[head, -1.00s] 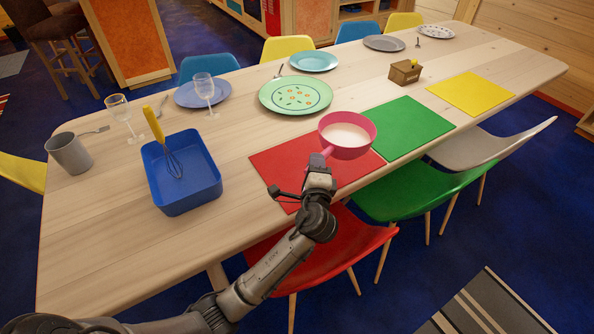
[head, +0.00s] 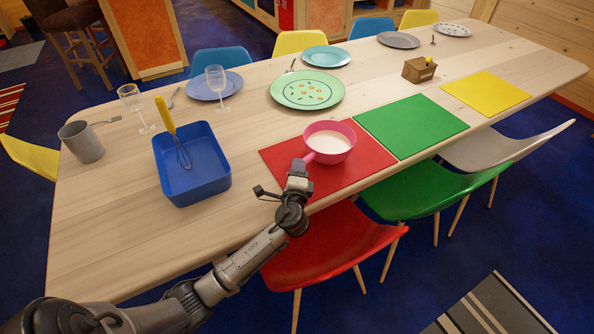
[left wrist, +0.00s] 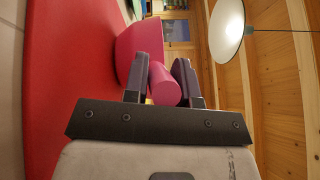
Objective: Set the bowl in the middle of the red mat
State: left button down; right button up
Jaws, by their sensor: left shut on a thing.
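The pink bowl (head: 329,143) holds something white and has a stubby pink handle (left wrist: 164,86) pointing toward me. In the head view it is upright over the red mat (head: 360,172), around its middle and toward its far edge. My left gripper (head: 300,168) is shut on the handle, at the near-left side of the bowl. The left wrist view shows the handle between both fingers and the bowl (left wrist: 132,48) close to the red mat (left wrist: 50,90). I cannot tell whether its base touches. The base is hidden. My right gripper is not in view.
A blue bin (head: 192,180) with a yellow-handled whisk (head: 168,118) stands left of the mat. A green plate (head: 307,92) lies behind it, and a green mat (head: 411,125) lies to its right. A red chair (head: 335,245) stands in front under my arm.

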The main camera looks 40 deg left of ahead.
pick_arm(q)
jog(key=shift+f, duration=0.2)
jog(key=c, duration=1.4)
grip_release()
jog(key=shift+f, duration=0.15)
jog(key=o, duration=0.5)
jog(key=shift+r, duration=0.35)
jog(key=v, duration=1.2)
jog(key=shift+f+b, duration=0.15)
jog(key=shift+b, duration=0.15)
